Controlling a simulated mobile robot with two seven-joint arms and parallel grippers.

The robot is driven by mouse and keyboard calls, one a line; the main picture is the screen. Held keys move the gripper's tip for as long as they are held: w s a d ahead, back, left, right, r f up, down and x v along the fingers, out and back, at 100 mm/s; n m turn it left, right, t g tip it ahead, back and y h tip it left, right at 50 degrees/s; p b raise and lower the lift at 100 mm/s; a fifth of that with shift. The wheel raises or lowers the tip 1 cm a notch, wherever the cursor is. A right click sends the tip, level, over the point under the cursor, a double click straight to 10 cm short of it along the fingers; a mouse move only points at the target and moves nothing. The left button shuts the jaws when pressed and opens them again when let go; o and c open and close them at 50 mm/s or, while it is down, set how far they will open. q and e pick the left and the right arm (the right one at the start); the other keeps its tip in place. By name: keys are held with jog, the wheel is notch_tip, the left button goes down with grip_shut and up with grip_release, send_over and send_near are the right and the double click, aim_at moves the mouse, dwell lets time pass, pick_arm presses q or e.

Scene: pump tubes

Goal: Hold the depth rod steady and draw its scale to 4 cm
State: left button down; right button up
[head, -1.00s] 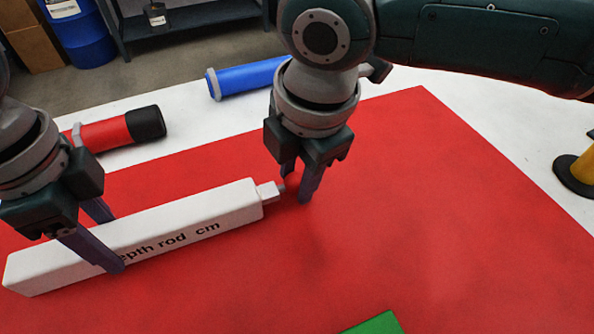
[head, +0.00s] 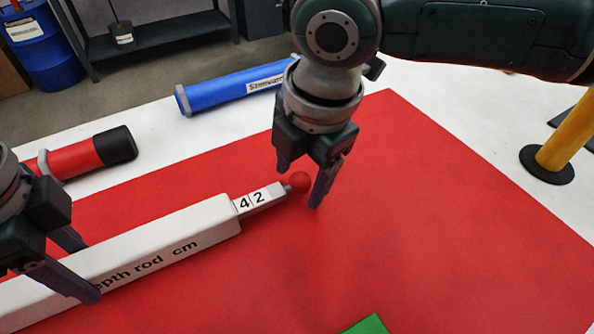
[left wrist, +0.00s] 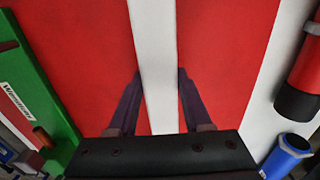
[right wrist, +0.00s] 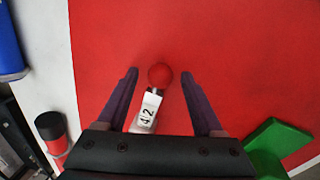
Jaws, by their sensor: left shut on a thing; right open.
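The depth rod (head: 200,232) is a long white bar with black lettering, lying on the red mat at lower left. My left gripper (head: 85,270) is shut across its body; the left wrist view shows the white bar (left wrist: 155,60) between the fingers. A narrower scale (head: 262,200) sticks out of the rod's right end, with the numbers 4 and 2 showing. The 4 is close to the rod's mouth. A red knob (head: 298,181) ends the scale. My right gripper (right wrist: 160,74) is open, with its fingers either side of the knob (right wrist: 160,76) and apart from it.
A red tube with a black end (head: 90,155) and a blue tube (head: 230,90) lie beyond the red mat (head: 430,230). A yellow post on a black base (head: 548,162) stands at right. A green object (head: 367,325) lies at the near edge. The mat's right side is clear.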

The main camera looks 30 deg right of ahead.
jog(key=shift+r, duration=0.1)
notch_tip(320, 180, up, 12)
jog(key=s, duration=0.2)
jog(key=shift+d, duration=0.25)
jog(key=shift+s+f, duration=0.1)
jog(key=shift+f, duration=0.1)
pick_arm(q)
jog(key=shift+c, duration=1.3)
grip_release()
jog(key=shift+r, duration=0.1)
